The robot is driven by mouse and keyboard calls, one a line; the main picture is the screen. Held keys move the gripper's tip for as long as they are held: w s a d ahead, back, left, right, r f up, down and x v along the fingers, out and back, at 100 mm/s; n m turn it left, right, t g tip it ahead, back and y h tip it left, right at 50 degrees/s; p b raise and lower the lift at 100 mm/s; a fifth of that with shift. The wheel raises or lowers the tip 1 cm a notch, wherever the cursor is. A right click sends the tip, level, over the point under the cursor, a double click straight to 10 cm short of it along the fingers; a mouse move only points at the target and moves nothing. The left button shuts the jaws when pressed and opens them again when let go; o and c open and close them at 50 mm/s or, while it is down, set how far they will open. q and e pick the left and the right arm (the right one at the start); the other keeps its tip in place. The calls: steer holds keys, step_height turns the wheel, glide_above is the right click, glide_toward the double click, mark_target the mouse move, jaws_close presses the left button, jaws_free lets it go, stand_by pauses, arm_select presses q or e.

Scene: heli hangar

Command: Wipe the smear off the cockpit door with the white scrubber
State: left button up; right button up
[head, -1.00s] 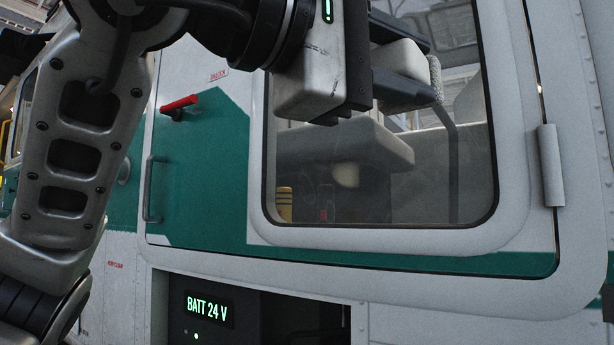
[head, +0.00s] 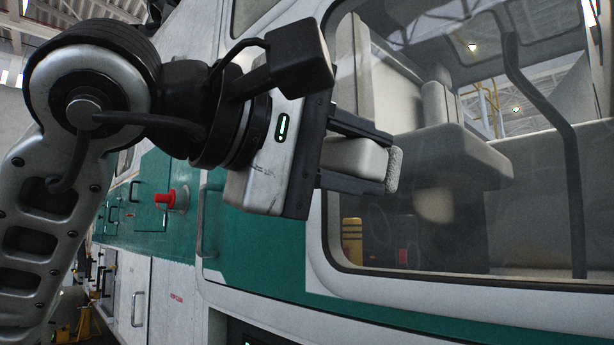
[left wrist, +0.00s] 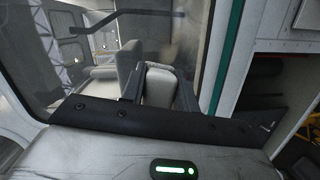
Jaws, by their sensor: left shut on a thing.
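My left gripper (head: 388,166) is shut on the white scrubber (head: 354,157), a pale block with a rough, fuzzy pad (head: 394,170) at its outer end. The scrubber also shows between the two dark fingers in the left wrist view (left wrist: 161,86). It is in front of the window of the cockpit door (head: 245,250), which is white and green with a large window; I cannot tell whether the pad touches the glass. A pale patch (head: 435,204) shows low in the window, but I cannot tell whether it is the smear or something inside. My right gripper is out of view.
A door handle (head: 201,220) and a red knob (head: 165,197) stand out from the side at left. The window's dark rim and pale frame surround the glass. Seats (head: 440,110) show behind it. A dark opening lies below the door.

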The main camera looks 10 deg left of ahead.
arm_select(q)
steer(key=w+d+f+m+g+p, duration=0.2)
steer(key=w+f+m+p, duration=0.2)
steer(key=w+m+p, duration=0.2)
steer(key=shift+w+d+m+g+p, duration=0.25)
steer(key=shift+d+m+g+p, duration=0.15)
steer(key=shift+m+p, duration=0.5)
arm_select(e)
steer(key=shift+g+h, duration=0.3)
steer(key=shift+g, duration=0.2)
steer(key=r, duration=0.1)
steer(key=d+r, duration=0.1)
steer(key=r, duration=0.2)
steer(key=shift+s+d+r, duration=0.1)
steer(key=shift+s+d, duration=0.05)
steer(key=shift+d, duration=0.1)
arm_select(q)
steer(key=shift+f, duration=0.1)
steer(key=shift+w+d, duration=0.45)
steer(key=shift+w, duration=0.25)
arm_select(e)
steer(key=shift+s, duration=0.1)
arm_select(q)
steer(key=shift+w+n+b, duration=0.15)
steer(key=shift+n+b, duration=0.15)
steer(key=shift+b, duration=0.5)
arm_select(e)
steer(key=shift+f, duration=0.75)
